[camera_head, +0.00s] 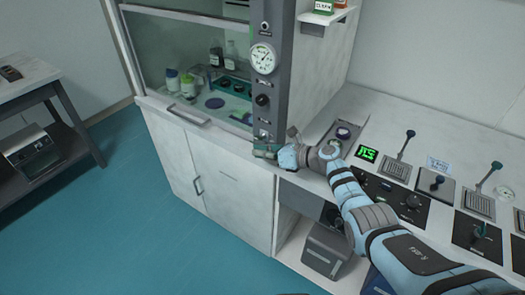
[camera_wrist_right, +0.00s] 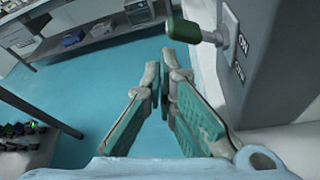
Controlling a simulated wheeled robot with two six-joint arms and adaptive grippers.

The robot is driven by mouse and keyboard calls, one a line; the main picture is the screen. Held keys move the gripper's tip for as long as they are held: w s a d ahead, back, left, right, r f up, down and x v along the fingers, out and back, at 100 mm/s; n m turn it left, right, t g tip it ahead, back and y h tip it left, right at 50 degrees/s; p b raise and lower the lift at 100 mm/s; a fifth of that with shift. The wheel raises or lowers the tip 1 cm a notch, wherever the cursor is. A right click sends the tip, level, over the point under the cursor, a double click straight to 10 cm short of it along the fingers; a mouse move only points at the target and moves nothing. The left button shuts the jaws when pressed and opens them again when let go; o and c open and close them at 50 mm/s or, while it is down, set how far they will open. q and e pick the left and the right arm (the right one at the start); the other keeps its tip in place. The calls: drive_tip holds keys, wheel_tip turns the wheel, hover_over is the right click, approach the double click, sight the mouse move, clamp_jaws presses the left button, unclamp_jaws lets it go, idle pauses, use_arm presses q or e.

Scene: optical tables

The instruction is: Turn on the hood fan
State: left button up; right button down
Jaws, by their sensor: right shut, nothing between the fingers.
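The fume hood (camera_head: 205,165) stands at the centre-left, with a grey control post (camera_head: 278,70) at its right edge. In the right wrist view, a toggle lever with a dark green tip (camera_wrist_right: 187,31) sticks out from a switch plate (camera_wrist_right: 231,45) on the post. The plate has an "ON" label and a second label that is hard to read. My right gripper (camera_head: 266,151) is at the foot of the post. In the right wrist view my right gripper (camera_wrist_right: 161,68) is shut and empty, its fingertips just below the lever tip, with no clear contact. My left gripper is out of view.
The post carries a round gauge (camera_head: 264,58) and a black knob (camera_head: 262,100). Bottles stand behind the hood glass. A white bench (camera_head: 400,108) with levers and panels lies right, under my right arm. A side table (camera_head: 30,78) stands left; the blue floor between is clear.

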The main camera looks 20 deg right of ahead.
drive_tip(key=shift+s+a+r+p, duration=0.3)
drive_tip(key=shift+a+p, duration=0.1)
drive_tip(key=shift+p, duration=0.3)
